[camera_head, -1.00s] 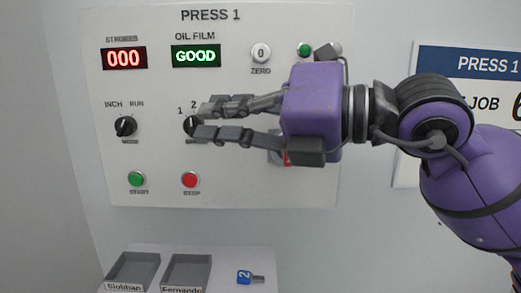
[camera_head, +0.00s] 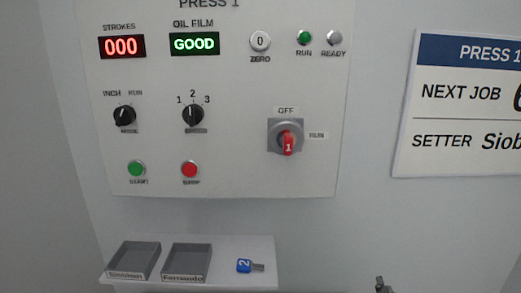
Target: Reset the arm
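The PRESS 1 panel (camera_head: 225,150) faces me. Its strokes display (camera_head: 122,46) reads 000 and its oil film display (camera_head: 194,43) reads GOOD. The mode knob (camera_head: 125,116) sits under INCH and RUN. The 1-2-3 knob (camera_head: 193,115) has its white mark pointing up, toward 2. A grey switch (camera_head: 273,136), marked OFF above and RUN at right, has a red piece (camera_head: 288,144) numbered 1 at its middle. A small dark part of my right gripper (camera_head: 381,286) shows at the bottom edge; its opening is hidden. My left gripper is out of view.
A shelf (camera_head: 225,275) below the panel holds two grey trays, one labelled Fernando (camera_head: 186,261), the other Siobhan (camera_head: 133,260). A blue tag (camera_head: 244,265) numbered 2 lies beside them. A job sign (camera_head: 465,105) hangs at right. The space before the panel is clear.

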